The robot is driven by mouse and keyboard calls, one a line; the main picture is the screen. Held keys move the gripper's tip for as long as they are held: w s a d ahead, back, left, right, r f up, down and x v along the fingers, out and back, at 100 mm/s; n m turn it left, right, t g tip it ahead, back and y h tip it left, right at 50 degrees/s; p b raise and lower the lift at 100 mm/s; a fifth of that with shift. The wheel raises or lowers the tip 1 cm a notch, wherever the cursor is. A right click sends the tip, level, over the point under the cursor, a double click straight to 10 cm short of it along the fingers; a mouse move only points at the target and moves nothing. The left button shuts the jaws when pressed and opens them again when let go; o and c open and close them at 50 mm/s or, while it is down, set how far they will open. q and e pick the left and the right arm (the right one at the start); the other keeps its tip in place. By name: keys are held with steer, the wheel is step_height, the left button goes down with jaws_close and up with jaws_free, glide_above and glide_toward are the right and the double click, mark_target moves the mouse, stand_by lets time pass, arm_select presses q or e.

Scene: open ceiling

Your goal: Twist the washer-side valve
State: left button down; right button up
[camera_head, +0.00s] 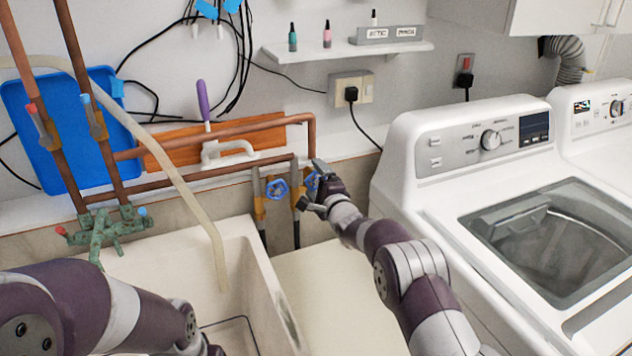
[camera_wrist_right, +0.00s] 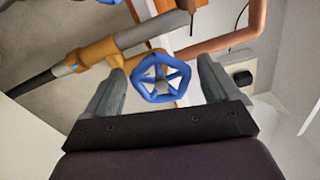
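Two blue valve wheels sit on the pipes behind the sink. The washer-side valve (camera_head: 311,182) is the right one, partly hidden by my right gripper (camera_head: 312,188) in the head view. The other valve (camera_head: 277,189) is just left of it. In the right wrist view, my right gripper (camera_wrist_right: 160,84) is open, one finger on each side of a blue spoked wheel (camera_wrist_right: 160,79). Gaps show between wheel and fingers; I see no clear contact. My left arm reaches in at lower left, its fingers out of view.
The white washer (camera_head: 410,165) stands right of my right arm. The sink (camera_head: 245,262) is below and left of the valves. Copper pipes (camera_head: 240,128) run along the wall, and a pale hose (camera_head: 170,160) hangs into the sink. A second blue wheel shows at the wrist view's top edge.

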steer(key=b+v, duration=0.1)
steer(key=v, duration=1.1)
steer(key=shift+s+d, duration=0.2)
steer(key=shift+s, duration=0.1)
steer(key=p+x, duration=0.1)
steer(key=x, duration=1.1)
steer(key=shift+w+a+r, duration=0.1)
steer(key=shift+w+a, duration=0.15)
steer(key=shift+w, duration=0.1)
steer(key=c, duration=1)
